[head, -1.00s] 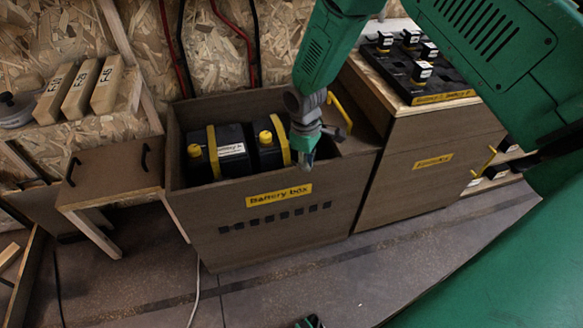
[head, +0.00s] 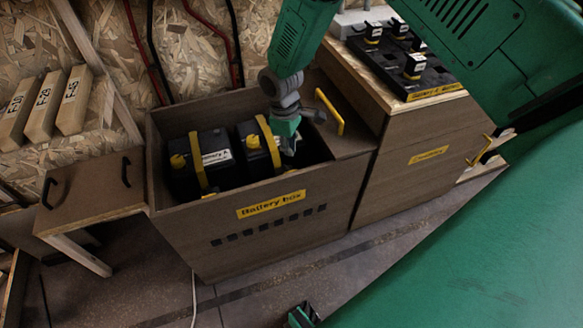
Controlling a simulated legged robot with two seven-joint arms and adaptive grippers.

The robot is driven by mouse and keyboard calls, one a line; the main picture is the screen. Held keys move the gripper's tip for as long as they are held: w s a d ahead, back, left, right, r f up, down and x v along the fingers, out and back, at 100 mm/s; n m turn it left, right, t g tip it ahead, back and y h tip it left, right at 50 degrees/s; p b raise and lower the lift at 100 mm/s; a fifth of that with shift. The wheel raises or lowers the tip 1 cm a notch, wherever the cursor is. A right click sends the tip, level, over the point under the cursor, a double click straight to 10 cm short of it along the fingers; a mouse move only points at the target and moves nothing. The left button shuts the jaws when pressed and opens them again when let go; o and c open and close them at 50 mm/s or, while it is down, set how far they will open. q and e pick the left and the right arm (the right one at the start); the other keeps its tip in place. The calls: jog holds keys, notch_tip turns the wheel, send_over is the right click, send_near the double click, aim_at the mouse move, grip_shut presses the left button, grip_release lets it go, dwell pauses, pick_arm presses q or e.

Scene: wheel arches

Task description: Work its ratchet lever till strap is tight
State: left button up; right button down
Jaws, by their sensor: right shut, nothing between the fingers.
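The brown battery box (head: 190,230) stands open in the middle of the head view. In it are a left black battery (head: 217,158) with a yellow strap (head: 199,165) and a right black battery (head: 248,142) with a yellow strap (head: 269,141). I cannot make out a ratchet lever on either strap. My right gripper (head: 290,148) points down into the box beside the right battery's strap. It is shut and empty. Whether it touches the strap or battery is unclear, and it hides part of the battery's right side.
A yellow handle (head: 329,112) stands up at the box's right end. A wooden cabinet (head: 412,150) with a black tray (head: 410,75) is on the right. A brown panel with black handles (head: 92,190) is on the left. Red and black cables (head: 195,50) hang behind the box.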

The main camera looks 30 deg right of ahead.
aim_at(288, 170)
jog(key=shift+d+f, duration=0.1)
jog(key=shift+a+f+b, duration=0.3)
jog(key=shift+b, duration=0.1)
jog(key=f+b, duration=0.2)
jog(key=shift+s+a+f+b, duration=0.1)
jog(key=shift+a+f+b, duration=0.2)
jog(key=shift+a, duration=0.1)
jog(key=f+b, duration=0.1)
jog(key=d+f+b, duration=0.1)
jog(key=f, duration=0.1)
jog(key=shift+s+f+b, duration=0.1)
jog(key=shift+b, duration=0.25)
jog(key=shift+d+f, duration=0.2)
jog(key=shift+f, duration=0.1)
jog(key=shift+a+r, duration=0.2)
jog(key=shift+a, duration=0.25)
jog(key=f, duration=0.1)
jog(key=f+b, duration=0.1)
jog(key=f, duration=0.1)
jog(key=f+b, duration=0.1)
jog(key=shift+d+f, duration=0.15)
jog(key=shift+d, duration=0.2)
jog(key=shift+a, duration=0.25)
jog(key=shift+w+a+r, duration=0.3)
jog(key=shift+w+a, duration=0.1)
jog(key=shift+w, duration=0.2)
jog(key=shift+w+a+r, duration=0.3)
jog(key=shift+w+a, duration=0.1)
jog(key=shift+w, duration=0.2)
jog(key=shift+r, duration=0.1)
